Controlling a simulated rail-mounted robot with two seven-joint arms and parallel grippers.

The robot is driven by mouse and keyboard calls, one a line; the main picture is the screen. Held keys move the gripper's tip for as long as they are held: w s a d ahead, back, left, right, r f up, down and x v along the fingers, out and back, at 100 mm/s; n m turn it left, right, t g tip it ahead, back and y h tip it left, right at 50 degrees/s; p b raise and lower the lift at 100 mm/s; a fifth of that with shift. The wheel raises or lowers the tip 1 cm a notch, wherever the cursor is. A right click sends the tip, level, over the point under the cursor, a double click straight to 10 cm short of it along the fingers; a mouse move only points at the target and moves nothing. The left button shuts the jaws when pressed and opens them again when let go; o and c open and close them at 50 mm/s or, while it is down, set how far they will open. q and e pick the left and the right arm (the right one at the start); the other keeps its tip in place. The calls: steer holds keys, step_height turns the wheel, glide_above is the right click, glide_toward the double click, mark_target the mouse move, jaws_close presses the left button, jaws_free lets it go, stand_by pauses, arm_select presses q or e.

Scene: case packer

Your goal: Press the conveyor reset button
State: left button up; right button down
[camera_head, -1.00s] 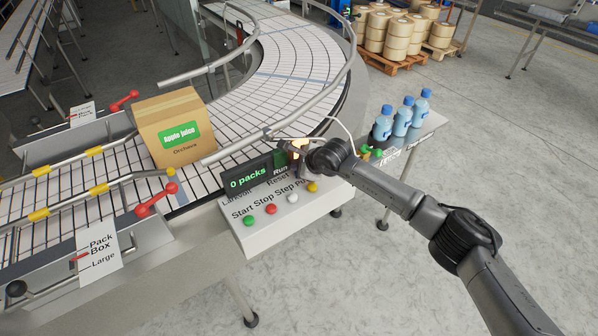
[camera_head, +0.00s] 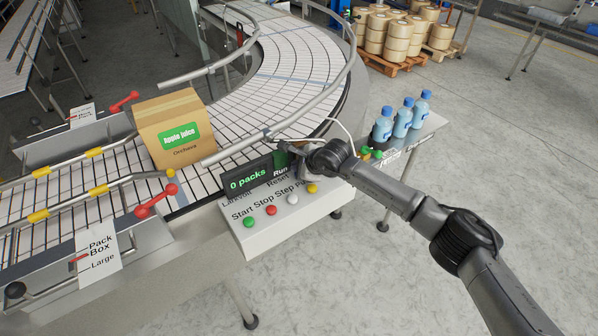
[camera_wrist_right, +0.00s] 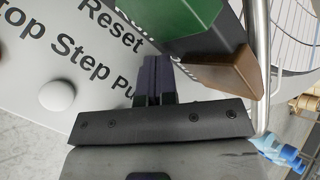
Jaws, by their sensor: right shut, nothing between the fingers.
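The control panel (camera_head: 258,213) carries green, red, white and yellow buttons. The "Reset" label (camera_head: 277,181) sits above them, under the display (camera_head: 248,177) reading "0 packs" and "Run". My right gripper (camera_head: 303,170) is over the panel's upper right part, just right of that label. In the right wrist view its fingers (camera_wrist_right: 157,80) are shut with nothing between them, their tips close to the panel beside the word "Reset" (camera_wrist_right: 110,25). I see no button at the tips; the gripper hides that spot, and contact cannot be told. My left gripper is not in view.
An Apple juice carton (camera_head: 172,128) stands on the conveyor left of the panel. A curved guard rail (camera_head: 345,75) runs behind my right gripper. Blue bottles (camera_head: 403,118) stand on a side shelf at the right. Red-handled levers (camera_head: 157,200) are at the left.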

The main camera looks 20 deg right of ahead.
steer(key=shift+r, duration=0.6)
steer(key=shift+r, duration=0.15)
steer(key=shift+r+p, duration=1.3)
steer(key=shift+r, duration=1.1)
